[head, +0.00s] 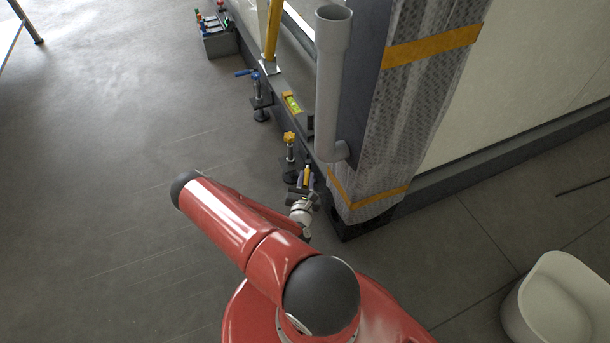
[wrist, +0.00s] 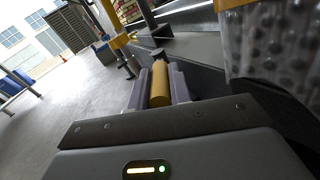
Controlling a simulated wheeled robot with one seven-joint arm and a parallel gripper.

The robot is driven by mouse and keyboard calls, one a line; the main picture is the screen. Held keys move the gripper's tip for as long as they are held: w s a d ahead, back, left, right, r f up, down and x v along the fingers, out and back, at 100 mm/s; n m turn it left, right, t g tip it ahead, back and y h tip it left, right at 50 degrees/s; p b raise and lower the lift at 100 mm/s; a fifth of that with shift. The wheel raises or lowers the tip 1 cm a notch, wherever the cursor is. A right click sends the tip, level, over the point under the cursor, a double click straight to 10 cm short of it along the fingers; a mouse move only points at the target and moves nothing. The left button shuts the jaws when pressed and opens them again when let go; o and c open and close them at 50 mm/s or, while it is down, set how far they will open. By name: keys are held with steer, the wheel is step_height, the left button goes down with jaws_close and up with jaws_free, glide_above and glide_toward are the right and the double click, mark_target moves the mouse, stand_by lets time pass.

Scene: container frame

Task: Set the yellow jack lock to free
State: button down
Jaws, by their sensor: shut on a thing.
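A jack with a yellow top (head: 289,138) stands upright on the floor beside the dark base rail in the head view. My gripper (head: 306,176) is just below and right of it in that view, low beside the wrapped column. In the wrist view my gripper (wrist: 160,88) is shut on a yellow cylindrical handle (wrist: 159,82), which lies lengthwise between the two grey-violet fingers.
A blue-handled jack (head: 260,95) stands farther back along the rail, near a yellow-green level (head: 291,102). The wrapped column (head: 410,110) and a grey pipe (head: 331,90) rise close at the right. A white chair (head: 555,300) stands lower right. The left floor is clear.

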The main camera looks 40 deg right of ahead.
steer(key=shift+s+d+n+t+y, duration=0.2)
steer(key=shift+n+t+y, duration=0.1)
stand_by(0.4)
steer(key=c, duration=1.3)
jaws_free()
steer(key=shift+a, duration=0.1)
